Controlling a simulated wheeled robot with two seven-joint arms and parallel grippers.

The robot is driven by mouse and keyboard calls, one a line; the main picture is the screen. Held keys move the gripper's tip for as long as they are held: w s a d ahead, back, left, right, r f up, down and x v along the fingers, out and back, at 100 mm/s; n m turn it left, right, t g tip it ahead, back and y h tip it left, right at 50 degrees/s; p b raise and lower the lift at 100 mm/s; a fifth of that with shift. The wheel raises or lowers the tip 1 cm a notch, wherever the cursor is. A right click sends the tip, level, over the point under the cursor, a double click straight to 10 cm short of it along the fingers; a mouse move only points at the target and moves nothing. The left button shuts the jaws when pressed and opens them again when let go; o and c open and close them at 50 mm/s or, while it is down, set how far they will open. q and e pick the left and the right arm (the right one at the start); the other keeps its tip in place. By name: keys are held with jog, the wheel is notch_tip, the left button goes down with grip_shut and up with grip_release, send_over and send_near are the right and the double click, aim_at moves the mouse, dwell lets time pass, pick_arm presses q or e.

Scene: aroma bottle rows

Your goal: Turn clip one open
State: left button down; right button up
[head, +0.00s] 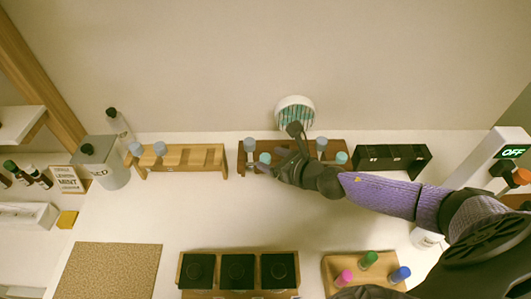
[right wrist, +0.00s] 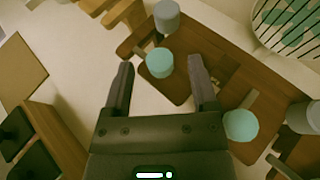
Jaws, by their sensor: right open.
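A dark brown wooden rack (head: 295,152) stands at the back centre, with grey-blue knobs (head: 249,144) and teal round knobs (head: 265,158) in two groups. My right gripper (head: 271,167) reaches in from the right to the front of the left group. In the right wrist view, the open fingers (right wrist: 162,78) have one teal knob (right wrist: 159,62) between or just beyond their tips; I cannot tell if they touch it. A second teal knob (right wrist: 240,125) is right of the fingers. No label shows which part is clip one. My left gripper is not in view.
A lighter wooden rack (head: 187,155) stands to the left, a black rack (head: 400,157) to the right. A round white container (head: 295,108) is behind the brown rack. A black-welled tray (head: 238,284) and a wooden block with coloured pegs (head: 368,270) are in front. The table between is clear.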

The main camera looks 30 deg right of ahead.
jog(key=shift+x, duration=1.4)
jog(key=shift+a, duration=0.1)
grip_shut()
